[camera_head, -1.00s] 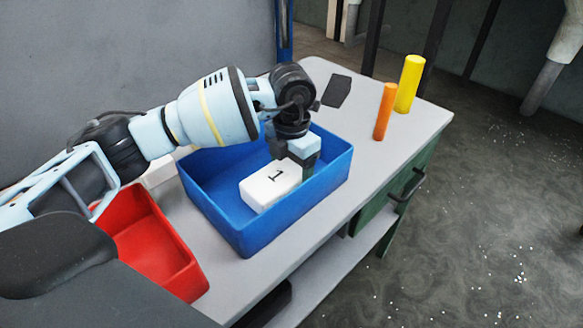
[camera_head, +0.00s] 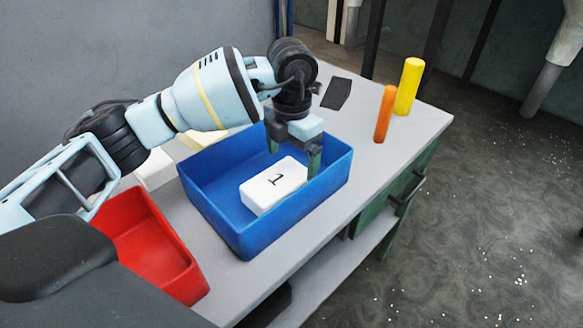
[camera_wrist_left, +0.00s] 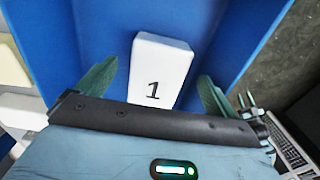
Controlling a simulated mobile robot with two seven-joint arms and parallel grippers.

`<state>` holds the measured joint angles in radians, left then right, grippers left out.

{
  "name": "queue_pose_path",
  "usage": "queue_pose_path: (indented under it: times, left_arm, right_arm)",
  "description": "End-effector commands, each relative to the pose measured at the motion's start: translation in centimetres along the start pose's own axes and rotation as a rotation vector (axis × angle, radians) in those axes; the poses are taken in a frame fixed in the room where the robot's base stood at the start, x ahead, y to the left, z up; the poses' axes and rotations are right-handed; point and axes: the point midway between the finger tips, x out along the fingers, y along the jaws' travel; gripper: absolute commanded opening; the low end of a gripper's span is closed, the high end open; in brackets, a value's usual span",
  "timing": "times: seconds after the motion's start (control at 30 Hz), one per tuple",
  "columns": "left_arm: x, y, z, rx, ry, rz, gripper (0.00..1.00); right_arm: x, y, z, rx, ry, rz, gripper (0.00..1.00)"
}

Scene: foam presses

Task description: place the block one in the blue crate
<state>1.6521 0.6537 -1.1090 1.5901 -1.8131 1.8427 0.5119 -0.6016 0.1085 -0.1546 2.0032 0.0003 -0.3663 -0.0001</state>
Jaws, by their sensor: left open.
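The white block marked 1 (camera_head: 273,186) lies flat on the floor of the blue crate (camera_head: 249,238), near its front side. It also shows in the left wrist view (camera_wrist_left: 160,66), between and beyond the fingers. My left gripper (camera_head: 293,158) is above the crate, its fingers spread wide and empty. In the left wrist view the two green fingertips (camera_wrist_left: 156,92) stand apart on either side of the block, with gaps between. My right gripper does not show.
A red crate (camera_head: 188,289) stands left of the blue crate. Pale blocks (camera_head: 156,169) lie behind them. An orange cylinder (camera_head: 384,114) and a yellow cylinder (camera_head: 409,87) stand upright on the right of the table (camera_head: 350,191), near a dark flat pad (camera_head: 337,93).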

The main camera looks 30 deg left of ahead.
Motion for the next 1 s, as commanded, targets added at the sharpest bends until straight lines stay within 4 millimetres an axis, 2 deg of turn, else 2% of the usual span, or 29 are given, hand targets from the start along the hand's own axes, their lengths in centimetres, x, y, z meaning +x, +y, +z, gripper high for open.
queue_pose_path:
  times: [0.03, 0.2, 0.4, 0.57, 1.0]
  left_arm:
    - [-1.3, 0.0, 0.1, 0.001, -0.005, -0.001, 0.94]
    - [-4.4, 0.0, 0.1, 0.001, -0.003, -0.001, 0.94]
    - [-6.8, 0.0, 0.0, 0.001, -0.001, -0.001, 0.94]
    - [-7.4, 0.0, 0.0, 0.000, 0.001, -0.001, 0.94]
    - [-7.4, 0.0, 0.0, 0.001, 0.001, -0.001, 0.94]
  right_arm:
    - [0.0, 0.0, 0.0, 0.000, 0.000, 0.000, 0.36]
    - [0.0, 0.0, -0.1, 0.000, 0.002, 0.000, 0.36]
    - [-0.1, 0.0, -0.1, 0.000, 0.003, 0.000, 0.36]
    - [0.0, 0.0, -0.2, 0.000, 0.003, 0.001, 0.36]
    - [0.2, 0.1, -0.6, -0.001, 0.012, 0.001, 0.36]
